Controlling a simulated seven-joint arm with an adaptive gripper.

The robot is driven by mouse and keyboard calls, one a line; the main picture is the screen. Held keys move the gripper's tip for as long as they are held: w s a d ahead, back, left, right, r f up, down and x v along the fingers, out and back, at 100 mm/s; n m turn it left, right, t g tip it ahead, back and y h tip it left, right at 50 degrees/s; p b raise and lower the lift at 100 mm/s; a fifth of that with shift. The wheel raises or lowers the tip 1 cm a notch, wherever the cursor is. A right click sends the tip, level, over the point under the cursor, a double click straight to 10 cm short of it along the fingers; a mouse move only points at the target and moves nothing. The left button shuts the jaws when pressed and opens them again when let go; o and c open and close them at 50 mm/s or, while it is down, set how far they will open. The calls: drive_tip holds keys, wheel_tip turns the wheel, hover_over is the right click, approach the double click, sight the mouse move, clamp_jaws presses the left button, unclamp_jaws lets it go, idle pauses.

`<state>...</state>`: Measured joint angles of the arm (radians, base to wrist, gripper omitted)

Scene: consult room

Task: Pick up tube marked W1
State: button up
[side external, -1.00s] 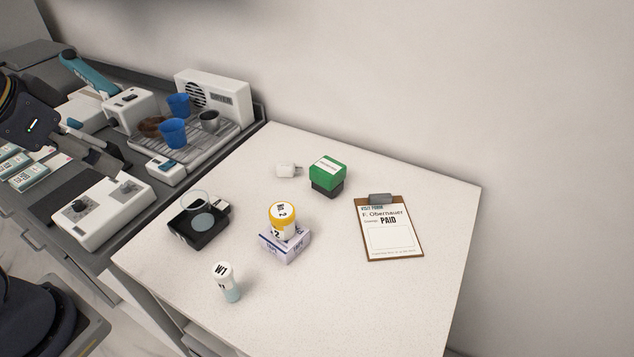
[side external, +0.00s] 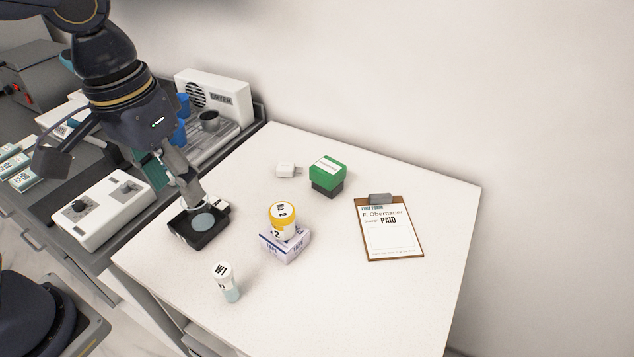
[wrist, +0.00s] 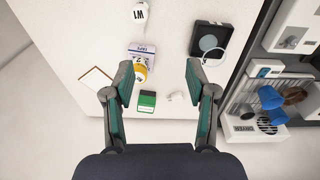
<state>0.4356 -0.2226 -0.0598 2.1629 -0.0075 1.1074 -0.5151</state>
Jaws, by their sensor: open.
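The tube marked W1 (side external: 228,283) stands near the front edge of the white table, with a white cap and a pale blue-green lower part. It also shows at the top of the wrist view (wrist: 140,14). My gripper (side external: 198,200) is over the table's left side by the black tray, up and to the left of the tube and apart from it. In the wrist view my gripper (wrist: 158,68) has its fingers wide apart with nothing held between them.
A black tray (side external: 183,236) with a grey disc, a green-and-black box (side external: 328,174), a white plug (side external: 286,170) and a clipboard (side external: 420,250) are on the table. The front right is clear.

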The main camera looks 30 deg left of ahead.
sight(225, 280)
drive_tip(key=shift+m+g, duration=0.5)
drive_tip(key=shift+m, duration=0.4)
drive_tip(key=d+f, duration=0.1)
drive_tip(key=f, duration=0.3)
drive_tip(key=s+d+f, duration=0.1)
drive_tip(key=f, duration=0.4)
drive_tip(key=d+f, duration=0.2)
drive_tip(key=f, duration=0.2)
drive_tip(key=shift+s+f, duration=0.15)
drive_tip(key=shift+s, duration=0.1)
drive_tip(key=shift+w+d+f, duration=0.1)
drive_tip(key=shift+w+f, duration=0.05)
drive_tip(key=shift+f, duration=1.35)
drive_tip(key=shift+w+d+f, duration=0.1)
drive_tip(key=shift+w+f, duration=0.05)
drive_tip(key=shift+f, duration=1.35)
drive_tip(key=c, duration=1)
